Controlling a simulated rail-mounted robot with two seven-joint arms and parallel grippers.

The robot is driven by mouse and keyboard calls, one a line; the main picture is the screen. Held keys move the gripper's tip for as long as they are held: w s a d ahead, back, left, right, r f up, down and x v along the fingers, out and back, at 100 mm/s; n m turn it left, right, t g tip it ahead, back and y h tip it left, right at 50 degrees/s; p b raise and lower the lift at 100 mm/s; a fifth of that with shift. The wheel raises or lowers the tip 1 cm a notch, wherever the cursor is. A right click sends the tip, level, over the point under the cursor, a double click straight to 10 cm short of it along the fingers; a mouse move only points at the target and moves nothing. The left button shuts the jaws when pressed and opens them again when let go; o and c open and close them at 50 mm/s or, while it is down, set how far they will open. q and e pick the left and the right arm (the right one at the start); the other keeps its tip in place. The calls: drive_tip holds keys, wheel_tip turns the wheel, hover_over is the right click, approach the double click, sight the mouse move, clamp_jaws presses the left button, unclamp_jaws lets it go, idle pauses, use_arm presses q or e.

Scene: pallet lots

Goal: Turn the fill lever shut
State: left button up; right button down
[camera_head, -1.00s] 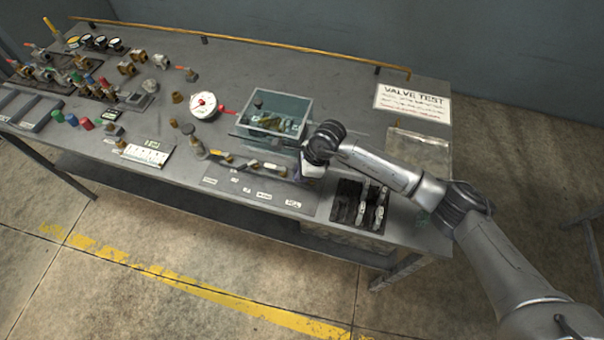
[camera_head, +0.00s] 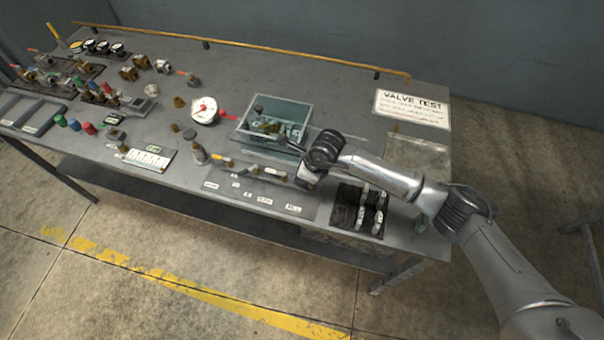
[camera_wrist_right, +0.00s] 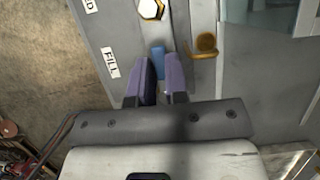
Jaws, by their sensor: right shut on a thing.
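My right gripper (camera_wrist_right: 160,78) is shut on the blue handle (camera_wrist_right: 158,61) of the fill lever. The handle shows between the two purple-grey fingertips in the right wrist view, beside the white FILL label (camera_wrist_right: 110,62). The rest of the lever is hidden by the fingers. In the head view the right gripper (camera_head: 306,178) is low at the right end of the valve panel (camera_head: 262,197), near the table's front edge, and hides the lever there. My left gripper is not in view.
A glass-walled bin (camera_head: 240,128) stands just behind the right gripper. A black slotted tray (camera_head: 347,214) with several light parts lies to its right. A brass fitting (camera_wrist_right: 205,43) is close to the fingers. A round gauge (camera_head: 205,110) stands farther left.

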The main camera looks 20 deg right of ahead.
drive_tip(key=c, duration=1.2)
unclamp_jaws()
drive_tip(key=shift+o, duration=0.4)
drive_tip(key=shift+f, duration=0.1)
